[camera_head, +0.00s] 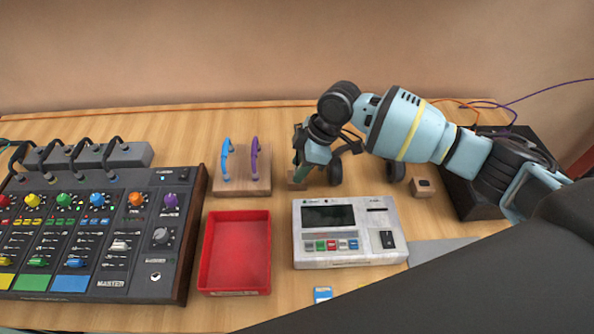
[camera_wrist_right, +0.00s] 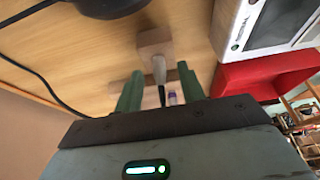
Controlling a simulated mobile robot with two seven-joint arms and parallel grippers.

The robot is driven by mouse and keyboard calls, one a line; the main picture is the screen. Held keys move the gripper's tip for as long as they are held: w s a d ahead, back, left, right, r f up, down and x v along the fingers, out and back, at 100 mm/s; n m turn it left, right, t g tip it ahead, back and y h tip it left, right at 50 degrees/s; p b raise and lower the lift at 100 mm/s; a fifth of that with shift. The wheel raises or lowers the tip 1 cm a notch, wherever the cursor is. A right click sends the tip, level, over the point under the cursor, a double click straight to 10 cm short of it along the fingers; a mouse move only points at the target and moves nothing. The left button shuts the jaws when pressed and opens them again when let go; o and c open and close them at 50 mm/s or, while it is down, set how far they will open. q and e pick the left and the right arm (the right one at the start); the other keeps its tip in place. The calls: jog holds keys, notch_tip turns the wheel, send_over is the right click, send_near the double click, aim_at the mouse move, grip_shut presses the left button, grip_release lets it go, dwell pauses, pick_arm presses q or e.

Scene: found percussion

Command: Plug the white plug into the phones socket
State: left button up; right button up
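The white plug (camera_wrist_right: 159,69) stands by a small wooden block in the right wrist view, between the two green fingers of my right gripper (camera_wrist_right: 160,90). The fingers are apart, with gaps showing on both sides of the plug. In the head view my right gripper (camera_head: 301,160) reaches down behind the white device, and its wrist hides the plug. My left gripper is out of view.
A wooden rack (camera_head: 235,187) with blue and purple handles stands left of my right gripper. A red tray (camera_head: 207,262) and the white device (camera_head: 350,258) lie in front. A wooden block (camera_head: 424,188) and dark box are to the right. Cables run along the back.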

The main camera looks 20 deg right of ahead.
jog(key=shift+f, duration=0.1)
grip_shut()
dwell(0.3)
notch_tip(320, 180, up, 9)
jog(key=shift+r, duration=0.5)
